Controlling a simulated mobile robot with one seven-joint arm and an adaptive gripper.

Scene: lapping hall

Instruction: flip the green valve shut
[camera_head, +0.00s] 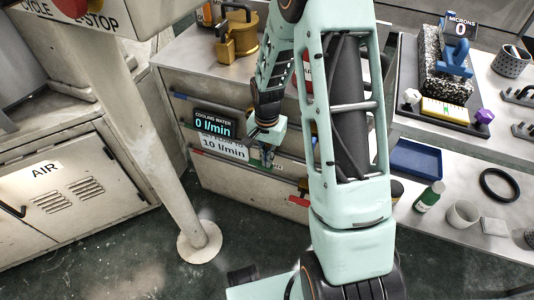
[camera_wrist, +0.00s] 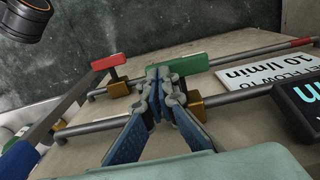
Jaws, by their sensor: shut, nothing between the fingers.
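The green valve handle (camera_wrist: 190,65) is a flat bar above a brass valve body (camera_wrist: 187,101) on a grey pipe in the wrist view. The bar looks roughly in line with the pipe. My gripper (camera_wrist: 157,75) is shut and empty, its fingertips at the left end of the green bar, covering part of it. I cannot tell whether they touch. In the head view my gripper (camera_head: 267,157) is low at the front of the grey cabinet, and the handle is hard to make out there. The cooling water display (camera_head: 213,124) reads 0 l/min.
A red valve handle (camera_wrist: 109,61) sits on the neighbouring pipe, left of my fingers. A white sign (camera_head: 222,149) reading 10 l/min is beside the display. A slanted pale post (camera_head: 160,140) stands left of my arm. A shelf with small items is at right.

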